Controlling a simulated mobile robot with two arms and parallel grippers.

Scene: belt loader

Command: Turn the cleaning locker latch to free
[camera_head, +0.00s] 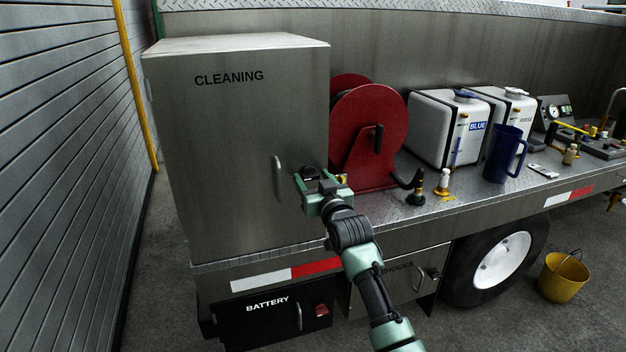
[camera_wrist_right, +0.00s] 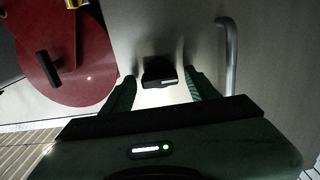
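The cleaning locker (camera_head: 235,140) is a grey metal box marked CLEANING, with its door shut. Its latch is a small black knob (camera_wrist_right: 158,72) on the door, beside the vertical door handle (camera_head: 278,178); the handle also shows in the wrist view (camera_wrist_right: 231,55). My right gripper (camera_head: 320,182) is at the latch and partly hides it in the head view. In the wrist view the right gripper's fingers (camera_wrist_right: 163,90) are open, one on each side of the latch, with gaps showing. I cannot tell which setting the latch is at. My left gripper is not in view.
A red hose reel (camera_head: 366,130) stands just right of the locker; it shows at left in the wrist view (camera_wrist_right: 62,55). White tanks (camera_head: 436,135) and a blue jug (camera_head: 503,155) stand on the deck. A yellow bucket (camera_head: 563,277) is on the floor.

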